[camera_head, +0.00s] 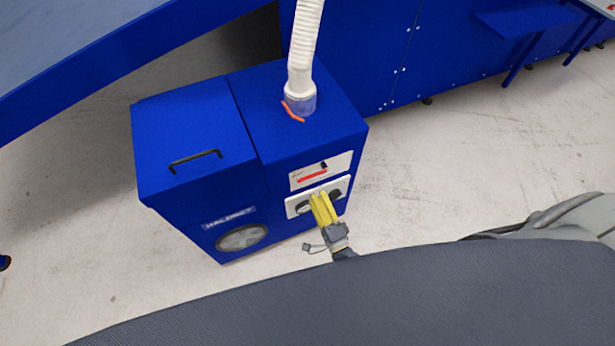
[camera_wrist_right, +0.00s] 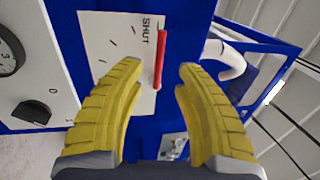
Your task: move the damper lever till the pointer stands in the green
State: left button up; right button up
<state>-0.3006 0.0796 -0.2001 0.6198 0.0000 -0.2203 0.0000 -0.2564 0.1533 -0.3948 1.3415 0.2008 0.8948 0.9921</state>
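The red damper lever (camera_wrist_right: 160,60) stands out over a white plate (camera_wrist_right: 100,35) marked SHUT with several ticks. In the head view it shows as a red bar (camera_head: 312,177) on the upper front panel. My right gripper (camera_wrist_right: 161,68) is open, its yellow fingers on either side of the lever in the right wrist view; no clear contact shows. In the head view the gripper (camera_head: 317,198) covers part of the lower white panel. A round gauge (camera_wrist_right: 8,55) is cut off at the wrist view's left edge; its pointer and any green band cannot be read. My left gripper is out of view.
A black knob (camera_wrist_right: 30,112) sits beside the gauge. The blue cabinet (camera_head: 190,130) has a black lid handle (camera_head: 195,160), a round window (camera_head: 242,238) and a white hose (camera_head: 303,45) on top. Blue benches stand behind; pale floor is open to the right.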

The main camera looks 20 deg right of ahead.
aim_at(307, 177)
jog(key=x, duration=0.8)
jog(key=shift+w, duration=0.1)
jog(key=shift+c, duration=0.2)
grip_shut()
